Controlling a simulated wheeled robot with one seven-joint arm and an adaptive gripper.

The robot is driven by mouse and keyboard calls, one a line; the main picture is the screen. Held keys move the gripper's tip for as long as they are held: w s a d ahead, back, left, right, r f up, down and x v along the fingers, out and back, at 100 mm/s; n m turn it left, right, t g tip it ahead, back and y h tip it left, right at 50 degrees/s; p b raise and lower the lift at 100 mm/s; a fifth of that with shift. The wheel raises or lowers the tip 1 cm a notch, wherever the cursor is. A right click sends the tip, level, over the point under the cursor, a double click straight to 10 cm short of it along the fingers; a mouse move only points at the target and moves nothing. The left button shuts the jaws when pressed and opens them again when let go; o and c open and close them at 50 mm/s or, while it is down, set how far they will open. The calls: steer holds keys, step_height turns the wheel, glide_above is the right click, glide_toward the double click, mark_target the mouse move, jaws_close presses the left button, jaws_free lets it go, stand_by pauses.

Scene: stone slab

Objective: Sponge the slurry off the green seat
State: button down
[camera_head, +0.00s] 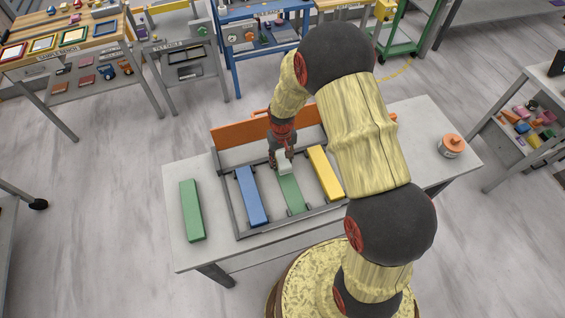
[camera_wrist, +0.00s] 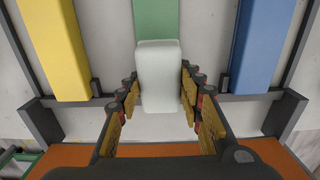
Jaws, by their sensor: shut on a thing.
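The green seat (camera_head: 292,196) is a flat green strip in the grey frame, between a blue bar (camera_head: 251,195) and a yellow bar (camera_head: 325,173). My gripper (camera_head: 281,156) is shut on a pale grey-white block, the sponge (camera_head: 284,167), at the seat's far end. In the wrist view the sponge (camera_wrist: 159,75) stands between the fingers and overlaps the end of the green strip (camera_wrist: 155,18). I cannot tell whether it touches the strip. Slurry cannot be made out, and the part of the seat under the sponge is hidden.
A loose green bar (camera_head: 192,210) lies on the slab table left of the grey frame (camera_head: 239,225). An orange board (camera_head: 235,134) stands along the frame's far side. An orange-lidded jar (camera_head: 451,146) is at the table's right end. Bare tabletop (camera_head: 425,125) lies before the jar.

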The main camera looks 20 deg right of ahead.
steer(key=shift+w+r+p, duration=0.3)
steer(key=shift+r+p, duration=0.1)
steer(key=shift+r, duration=0.4)
steer(key=shift+s+r+p, duration=0.2)
steer(key=shift+r+p, duration=0.6)
steer(key=shift+r, duration=0.85)
